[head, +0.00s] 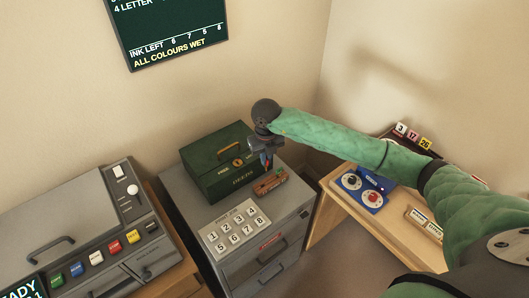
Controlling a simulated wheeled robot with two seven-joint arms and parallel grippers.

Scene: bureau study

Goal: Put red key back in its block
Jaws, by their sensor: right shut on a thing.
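My right gripper (267,153) is above the top of the grey cabinet, pointing down and shut on a small red thing, likely the red key (269,164). A bit of blue shows beside it between the fingers. Just below is a small brown block (268,184) lying on the cabinet top, with a green spot at its right end. The key seems to be just over the block; I cannot tell if it touches it. Slots in the block are too small to make out. My left gripper is not in view.
A green deed box (215,172) stands right behind and left of the block. A white numbered pad (235,230) lies in front on the grey cabinet (292,215). A grey machine with coloured keys (95,245) is at left. A wooden desk (335,208) with a blue dial panel (362,190) is at right.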

